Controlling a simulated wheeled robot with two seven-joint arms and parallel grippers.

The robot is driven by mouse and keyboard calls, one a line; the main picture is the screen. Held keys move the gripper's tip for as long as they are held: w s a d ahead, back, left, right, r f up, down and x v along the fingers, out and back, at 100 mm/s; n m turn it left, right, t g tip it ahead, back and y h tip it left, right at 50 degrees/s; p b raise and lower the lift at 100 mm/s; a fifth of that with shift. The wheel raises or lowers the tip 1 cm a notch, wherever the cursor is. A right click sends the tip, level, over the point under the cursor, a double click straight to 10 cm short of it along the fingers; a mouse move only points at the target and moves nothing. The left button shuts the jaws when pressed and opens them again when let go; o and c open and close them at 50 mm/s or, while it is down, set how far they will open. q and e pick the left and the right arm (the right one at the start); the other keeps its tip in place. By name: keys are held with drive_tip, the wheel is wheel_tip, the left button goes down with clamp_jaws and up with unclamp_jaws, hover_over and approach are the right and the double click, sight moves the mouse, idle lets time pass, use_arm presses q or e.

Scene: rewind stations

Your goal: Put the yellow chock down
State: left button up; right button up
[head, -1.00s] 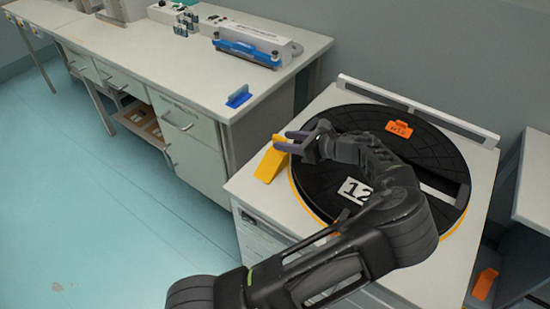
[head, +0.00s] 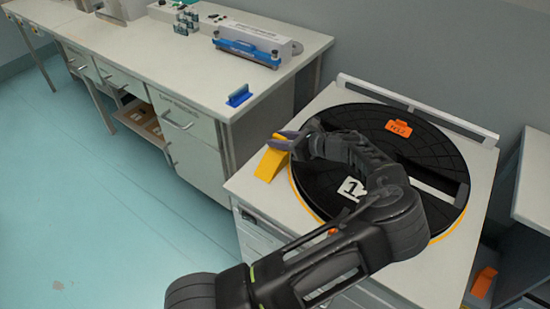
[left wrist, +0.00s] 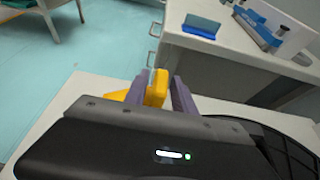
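The yellow chock (head: 270,165) is a wedge on the pale cabinet top (head: 250,192), at the left edge of the black disc (head: 315,190). My left gripper (head: 284,141) is at its taller end, with purple fingers. In the left wrist view the chock's upright end (left wrist: 157,88) stands between the two fingertips (left wrist: 160,90), with a thin gap to the right finger. The fingers look open around it. The chock's lower part shows left of the left finger. My right gripper is not in view.
An orange tag (head: 399,129) and a white number card (head: 352,189) lie on the disc. A white rail (head: 420,108) runs behind it. A long bench (head: 160,60) on the left carries a blue holder (head: 239,95) and a blue-fronted device (head: 250,45). An orange block (head: 484,282) sits low at right.

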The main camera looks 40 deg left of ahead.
use_arm(q)
clamp_jaws()
idle(1.1)
